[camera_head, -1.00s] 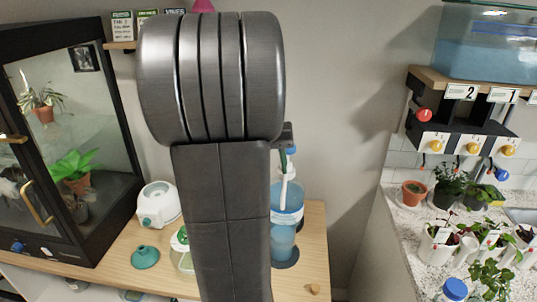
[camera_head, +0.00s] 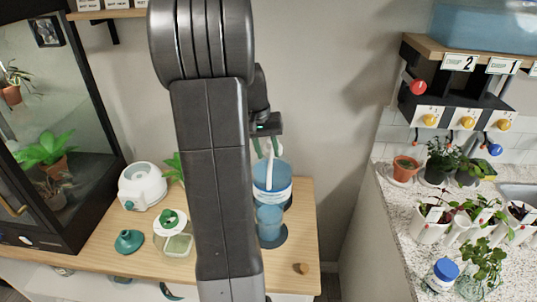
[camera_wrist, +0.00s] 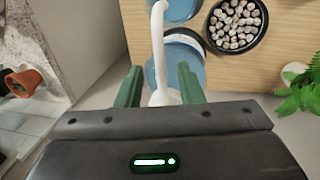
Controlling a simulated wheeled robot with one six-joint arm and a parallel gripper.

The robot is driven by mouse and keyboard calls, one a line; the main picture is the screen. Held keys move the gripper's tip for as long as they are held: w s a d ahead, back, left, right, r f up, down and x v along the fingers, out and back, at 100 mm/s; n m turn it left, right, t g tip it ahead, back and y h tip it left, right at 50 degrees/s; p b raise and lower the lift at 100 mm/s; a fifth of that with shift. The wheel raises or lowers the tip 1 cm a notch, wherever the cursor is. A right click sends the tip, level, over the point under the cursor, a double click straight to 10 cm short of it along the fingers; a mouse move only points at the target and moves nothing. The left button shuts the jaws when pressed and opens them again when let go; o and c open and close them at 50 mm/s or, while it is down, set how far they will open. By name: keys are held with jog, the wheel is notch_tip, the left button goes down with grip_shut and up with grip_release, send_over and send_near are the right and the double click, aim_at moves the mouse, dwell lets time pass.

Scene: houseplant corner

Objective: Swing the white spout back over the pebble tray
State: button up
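The white spout (camera_wrist: 158,45) runs up the wrist view from the top of a blue water bottle (camera_wrist: 189,57). In the head view the spout (camera_head: 270,168) slants down the front of the bottle (camera_head: 283,186). The pebble tray (camera_wrist: 208,29), a black round dish of pale pebbles, lies right of the spout's line in the wrist view; my arm seems to hide it in the head view. The spout is not over it. My gripper (camera_wrist: 160,82) is open, its green fingers either side of the spout's base, with gaps showing. Its fingers (camera_head: 265,148) are above the bottle in the head view.
A blue cup (camera_head: 269,222) stands on a dark round mat (camera_head: 277,241) in front of the bottle. A leafy plant (camera_wrist: 297,95) is right in the wrist view. The wooden table's front right is mostly clear.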

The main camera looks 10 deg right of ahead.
jog(key=shift+d+f, duration=0.25)
jog(key=shift+f, duration=0.85)
grip_shut()
jog(key=shift+a, duration=0.1)
jog(key=w+a+m+g+y+p, duration=0.1)
jog(key=w+a+m+p, duration=0.2)
jog(key=m, duration=0.9)
jog(key=shift+w+a+g+y+p, duration=0.35)
jog(key=shift+w+a, duration=1.25)
jog(key=shift+w, duration=0.6)
jog(key=shift+r, duration=0.1)
